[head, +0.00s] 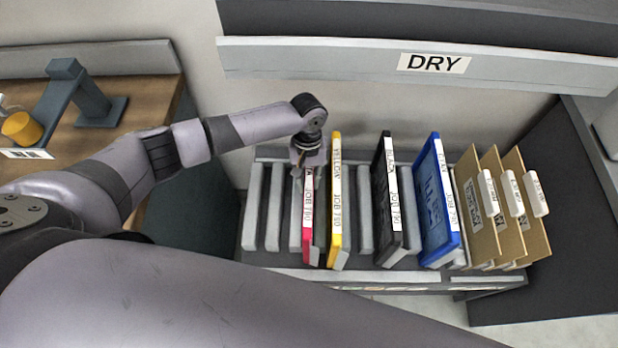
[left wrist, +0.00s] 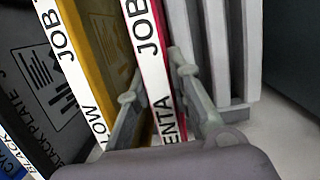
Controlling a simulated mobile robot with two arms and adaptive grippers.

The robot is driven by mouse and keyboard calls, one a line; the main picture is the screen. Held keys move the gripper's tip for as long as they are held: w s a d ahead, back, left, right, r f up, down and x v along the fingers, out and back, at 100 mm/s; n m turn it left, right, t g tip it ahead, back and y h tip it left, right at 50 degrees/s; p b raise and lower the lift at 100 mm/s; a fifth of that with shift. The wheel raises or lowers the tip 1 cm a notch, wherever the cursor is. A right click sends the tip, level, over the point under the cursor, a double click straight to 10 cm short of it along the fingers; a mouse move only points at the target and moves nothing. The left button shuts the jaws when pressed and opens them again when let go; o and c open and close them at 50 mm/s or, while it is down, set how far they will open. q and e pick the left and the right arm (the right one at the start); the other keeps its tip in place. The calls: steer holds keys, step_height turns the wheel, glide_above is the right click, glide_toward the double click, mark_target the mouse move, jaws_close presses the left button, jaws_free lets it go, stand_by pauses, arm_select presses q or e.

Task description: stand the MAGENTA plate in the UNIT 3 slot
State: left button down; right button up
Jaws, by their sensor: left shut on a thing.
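The magenta plate (head: 308,212) stands upright in the grey rack (head: 400,276) under the DRY sign, just left of the yellow plate. Its edge has a white label reading JOB and a number. My left gripper (head: 309,160) is at the top back end of the magenta plate. In the left wrist view my left gripper (left wrist: 155,90) has one finger on each side of the magenta plate (left wrist: 158,75) and is shut on it. No slot marked UNIT 3 can be read in these views. My right gripper is not in view.
The yellow plate (head: 337,210), black plate (head: 385,200) and blue plate (head: 436,205) stand to the right, then several brown folders (head: 505,210). Grey dividers with empty gaps (head: 262,215) lie left. A wooden table (head: 120,115) with a dark teal stand (head: 85,95) is at far left.

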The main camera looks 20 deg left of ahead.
arm_select(q)
steer(key=shift+f, duration=0.25)
steer(key=c, duration=1.4)
jaws_free()
steer(key=shift+o, duration=0.2)
steer(key=v, duration=1.2)
steer(key=p+v, duration=0.2)
steer(key=p, duration=0.1)
steer(key=s+p+v, duration=0.1)
steer(key=p+v, duration=0.2)
steer(key=shift+d+r+p, duration=0.1)
steer(key=shift+d+p, duration=0.05)
steer(key=shift+p, duration=0.25)
